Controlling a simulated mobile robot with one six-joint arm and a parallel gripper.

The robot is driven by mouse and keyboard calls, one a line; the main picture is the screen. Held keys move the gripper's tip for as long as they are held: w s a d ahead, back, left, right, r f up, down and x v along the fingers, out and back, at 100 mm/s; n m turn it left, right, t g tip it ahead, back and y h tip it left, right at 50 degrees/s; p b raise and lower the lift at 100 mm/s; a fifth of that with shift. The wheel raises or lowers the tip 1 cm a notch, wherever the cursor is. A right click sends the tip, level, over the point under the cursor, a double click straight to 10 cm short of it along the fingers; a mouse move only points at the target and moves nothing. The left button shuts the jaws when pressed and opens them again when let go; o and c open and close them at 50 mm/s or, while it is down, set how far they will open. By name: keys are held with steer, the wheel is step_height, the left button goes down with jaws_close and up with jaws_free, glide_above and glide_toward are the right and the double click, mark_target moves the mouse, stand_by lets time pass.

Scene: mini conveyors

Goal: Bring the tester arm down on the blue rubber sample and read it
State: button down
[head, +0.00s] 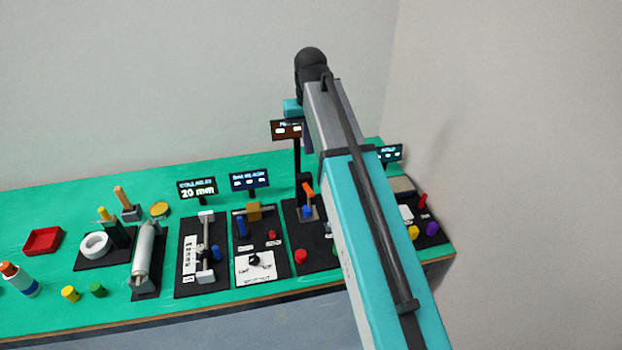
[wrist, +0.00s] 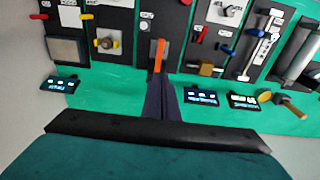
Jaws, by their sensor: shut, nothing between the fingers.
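The orange tester arm (head: 308,189) is tilted up over the blue rubber sample (head: 307,211), which sits on a small grey stand on a black base. In the wrist view the orange arm (wrist: 158,57) lies just beyond my fingertips, and the sample cannot be made out there. My gripper (head: 307,140) shows only partly in the head view, above the tester and beside its post. In the wrist view my dark fingers (wrist: 162,88) are together and empty. Contact with the tester arm cannot be told. The tester's display (head: 287,130) is too small to read.
A black post (head: 297,165) carries the tester's display close to my gripper. A station with a "20 mm" display (head: 197,188) stands to the left. A red button (head: 301,256) is in front of the tester. A red tray (head: 43,241) lies far left, with bare green tabletop around it.

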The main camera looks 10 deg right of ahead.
steer(key=shift+f, duration=0.1)
steer(key=b, duration=0.7)
glide_above(311, 191)
steer(key=w, duration=0.2)
step_height(311, 191, down, 10)
steer(key=shift+s+a+r, duration=0.15)
steer(key=shift+r, duration=0.1)
steer(key=shift+s+f+b, duration=0.25)
steer(key=shift+f+b, duration=0.1)
steer(key=shift+f, duration=0.45)
steer(key=shift+s+f+b, duration=0.35)
steer(key=shift+f+b, duration=0.05)
steer(key=shift+f, duration=0.15)
steer(key=shift+s+f+b, duration=0.3)
steer(key=shift+f+b, duration=0.1)
steer(key=shift+f, duration=0.15)
steer(key=shift+f, duration=0.1)
